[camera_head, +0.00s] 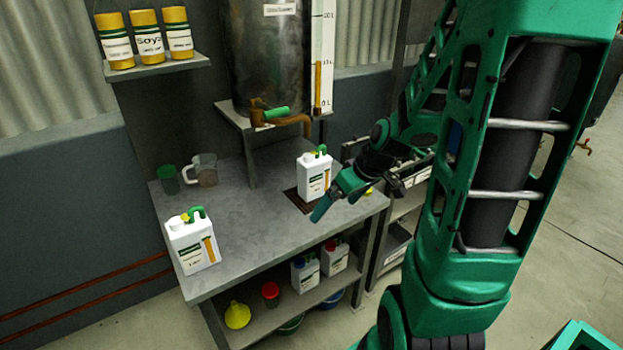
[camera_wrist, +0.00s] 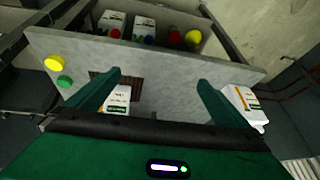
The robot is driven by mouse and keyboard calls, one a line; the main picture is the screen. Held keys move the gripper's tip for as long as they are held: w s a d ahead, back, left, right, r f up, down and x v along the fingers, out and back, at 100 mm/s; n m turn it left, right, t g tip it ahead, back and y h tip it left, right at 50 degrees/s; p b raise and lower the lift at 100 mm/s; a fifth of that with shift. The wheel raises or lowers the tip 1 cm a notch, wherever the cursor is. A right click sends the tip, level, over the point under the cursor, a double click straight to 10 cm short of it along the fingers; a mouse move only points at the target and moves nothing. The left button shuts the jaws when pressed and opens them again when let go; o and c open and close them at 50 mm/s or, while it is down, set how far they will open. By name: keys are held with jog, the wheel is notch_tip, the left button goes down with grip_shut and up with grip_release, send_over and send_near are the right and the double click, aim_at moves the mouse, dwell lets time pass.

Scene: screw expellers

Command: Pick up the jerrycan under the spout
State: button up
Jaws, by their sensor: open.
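The white jerrycan (camera_head: 314,177) with a green handle and an orange stripe stands upright on the workbench, below the brown spout (camera_head: 296,121) of the dark tank. My gripper (camera_head: 327,205) is just right of and in front of it, fingers angled down. In the wrist view my gripper (camera_wrist: 159,77) is open, with nothing held. There the jerrycan (camera_wrist: 117,99) shows beside the left finger, on its inner side, partly hidden by the gripper body. I cannot tell whether finger and can touch.
Another white jerrycan (camera_head: 193,241) stands at the bench's front left. A clear jug (camera_head: 205,171) and a green-lidded cup (camera_head: 169,180) stand at the back left. The middle of the workbench (camera_head: 245,225) is clear. More jerrycans and a yellow funnel (camera_head: 237,315) sit on the lower shelf.

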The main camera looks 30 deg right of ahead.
jog(key=w+d+f+n+t+y, duration=0.1)
jog(key=w+f+t, duration=0.1)
jog(key=w, duration=0.3)
jog(key=w+d+f+t, duration=0.1)
jog(key=w+t, duration=0.2)
jog(key=w, duration=0.2)
jog(key=m+t+h, duration=0.2)
jog(key=t, duration=0.2)
send_near(321, 175)
jog(key=w, duration=0.3)
jog(key=x, duration=0.3)
jog(key=f+x, duration=0.1)
jog(key=x, duration=0.2)
jog(key=shift+s, duration=0.15)
jog(key=shift+h, duration=0.3)
jog(key=shift+a+x, duration=0.15)
jog(key=shift+x, duration=1.15)
jog(key=shift+a+x, duration=0.15)
jog(key=shift+x, duration=1.15)
jog(key=shift+s, duration=0.1)
jog(key=c, duration=2)
jog(key=shift+r, duration=0.1)
